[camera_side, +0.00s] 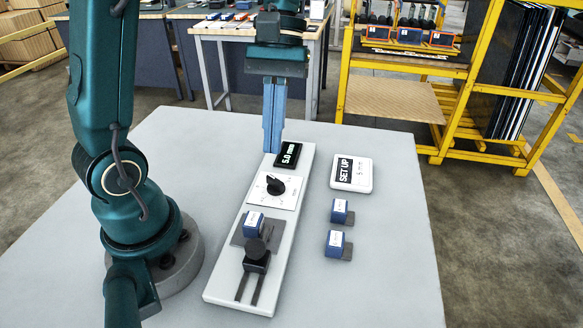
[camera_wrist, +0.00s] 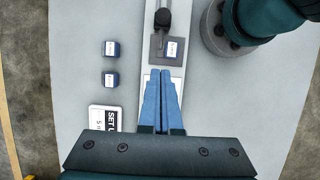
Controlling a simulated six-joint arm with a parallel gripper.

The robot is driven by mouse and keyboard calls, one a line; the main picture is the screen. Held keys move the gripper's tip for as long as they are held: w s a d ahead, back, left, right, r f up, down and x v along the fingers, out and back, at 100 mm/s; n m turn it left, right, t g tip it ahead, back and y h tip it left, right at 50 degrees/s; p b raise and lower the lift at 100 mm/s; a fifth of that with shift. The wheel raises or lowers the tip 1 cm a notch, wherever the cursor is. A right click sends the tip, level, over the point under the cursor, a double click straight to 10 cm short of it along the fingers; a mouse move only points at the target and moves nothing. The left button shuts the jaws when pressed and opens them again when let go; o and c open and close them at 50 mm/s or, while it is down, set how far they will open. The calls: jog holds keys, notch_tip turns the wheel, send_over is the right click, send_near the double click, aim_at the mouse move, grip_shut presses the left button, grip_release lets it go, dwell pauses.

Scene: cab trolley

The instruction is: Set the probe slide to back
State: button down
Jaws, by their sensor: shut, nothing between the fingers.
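The probe slide (camera_side: 257,264) is a black block with a round black knob, on two dark rails at the near end of a long pale panel (camera_side: 222,292) in the side view. It sits at the rails' end by the dark plate, and bare rail shows on its near side. My gripper (camera_side: 272,150) is shut and empty, pointing down over the panel's far end beside the display, well away from the slide. Its fingers (camera_wrist: 162,72) hide part of the panel in the wrist view.
On the panel are a display (camera_side: 289,154) reading 5.0 mm, a black dial (camera_side: 275,185) and a dark plate (camera_side: 238,236) bearing a blue block (camera_side: 253,223). Right of it lie a SET UP card (camera_side: 352,173) and two blue blocks (camera_side: 340,211) (camera_side: 335,243). The table's right side is clear.

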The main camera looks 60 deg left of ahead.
aim_at(253, 252)
jog(key=x, duration=1)
jog(key=shift+s+d, duration=1.05)
jog(key=shift+s, duration=0.05)
jog(key=shift+s+d, duration=0.3)
jog(key=shift+d, duration=0.05)
jog(key=shift+s+d, duration=1.8)
jog(key=shift+s, duration=0.05)
jog(key=shift+w, duration=0.1)
